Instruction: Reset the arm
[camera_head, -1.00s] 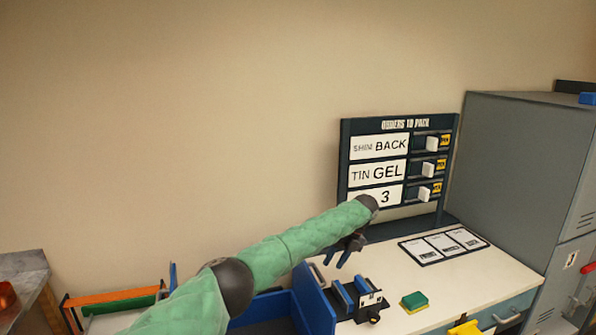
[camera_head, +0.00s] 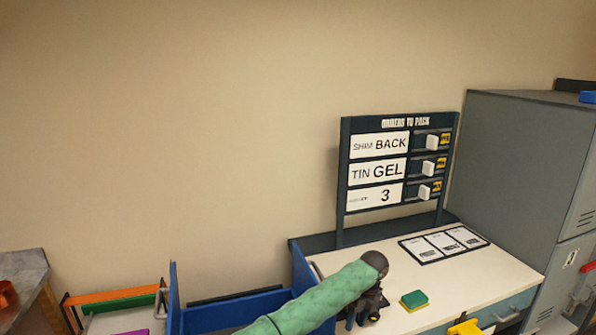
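My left arm, in a green quilted sleeve, comes in from the bottom in the head view. Its dark gripper (camera_head: 366,308) is low over the white worktop, in front of a small dark holder that it mostly hides. The fingers are dark against the holder, so I cannot tell whether they are open or shut. My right gripper is not in view.
A dark order board (camera_head: 399,172) with three rows stands at the back of the worktop (camera_head: 483,276). A green and yellow sponge (camera_head: 413,300) and a card sheet (camera_head: 443,245) lie on it. A blue bin (camera_head: 172,290) is left, a grey locker (camera_head: 530,180) right.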

